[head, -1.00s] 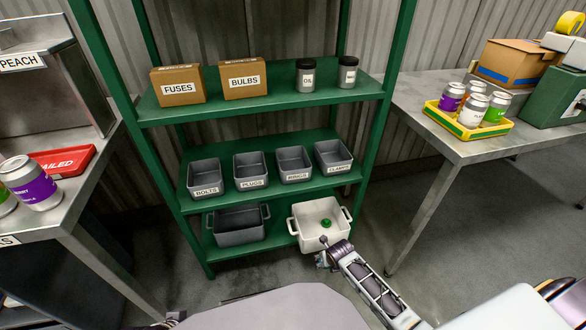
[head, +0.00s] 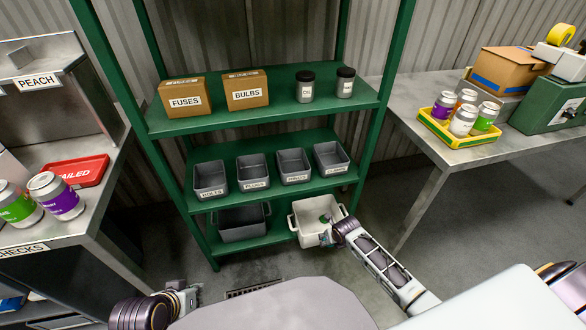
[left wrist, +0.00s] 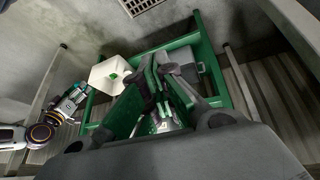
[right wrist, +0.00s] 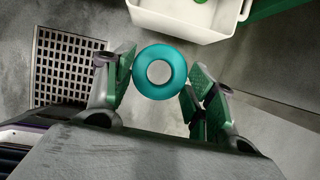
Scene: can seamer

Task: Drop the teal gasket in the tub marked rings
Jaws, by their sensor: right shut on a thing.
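The teal gasket (right wrist: 160,72) is a thick ring. My right gripper (right wrist: 158,80) is shut on it, one finger at each side, with grey floor beneath in the right wrist view. In the head view my right gripper (head: 329,236) is in front of the white bin, and the gasket cannot be made out clearly there. The tub marked rings (head: 294,167) is a small grey open tub on the middle shelf, third from the left, between plugs and clamps. My left gripper (head: 190,297) is low at the left; its fingers look closed together and empty in the left wrist view (left wrist: 160,75).
The green rack's upper shelf (head: 270,118) hangs above the tubs. Tables stand at both sides. A floor grate (right wrist: 65,68) lies below.

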